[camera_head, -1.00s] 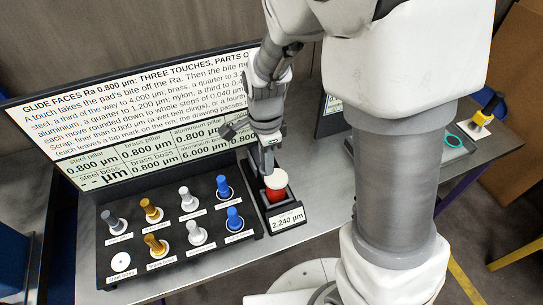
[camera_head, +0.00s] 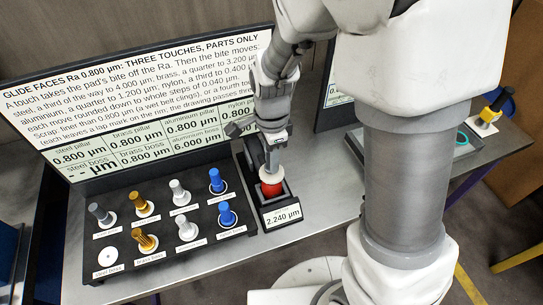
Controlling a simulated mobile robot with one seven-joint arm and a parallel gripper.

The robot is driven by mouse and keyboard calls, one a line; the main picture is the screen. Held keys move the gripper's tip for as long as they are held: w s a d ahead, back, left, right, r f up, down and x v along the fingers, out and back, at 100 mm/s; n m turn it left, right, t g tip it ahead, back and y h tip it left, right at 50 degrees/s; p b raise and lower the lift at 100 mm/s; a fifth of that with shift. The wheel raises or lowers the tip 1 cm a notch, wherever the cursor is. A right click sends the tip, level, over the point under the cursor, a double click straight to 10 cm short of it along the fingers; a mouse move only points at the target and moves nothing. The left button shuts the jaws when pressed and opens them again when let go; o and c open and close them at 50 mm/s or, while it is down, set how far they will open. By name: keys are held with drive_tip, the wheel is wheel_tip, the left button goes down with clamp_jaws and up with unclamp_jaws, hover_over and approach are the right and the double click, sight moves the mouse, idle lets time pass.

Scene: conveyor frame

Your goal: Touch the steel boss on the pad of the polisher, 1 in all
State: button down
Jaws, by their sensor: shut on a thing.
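The polisher (camera_head: 281,215) is a dark box whose front display reads 2.240 µm. A red piece with a pale disc on top (camera_head: 271,177) shows in its well. I cannot tell which part of this is the pad. My gripper (camera_head: 272,158) is over the polisher, just above the pale disc, pointing down. It is shut on a part, which is mostly hidden by the fingers. The holder spot labelled steel boss (camera_head: 107,257) is empty, so the held part appears to be the steel boss. I cannot tell whether it touches the pad.
The black holder tray (camera_head: 75,262) left of the polisher carries several grey, brass-coloured and blue parts. A large text board (camera_head: 135,85) stands behind it; its steel boss entry shows dashes. A yellow and black item (camera_head: 491,110) stands at the right.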

drive_tip(key=shift+f+b, duration=0.4)
drive_tip(key=shift+f, duration=0.25)
idle(0.5)
idle(0.6)
wheel_tip(320, 180, up, 5)
drive_tip(key=p, duration=0.4)
drive_tip(key=shift+f, duration=0.2)
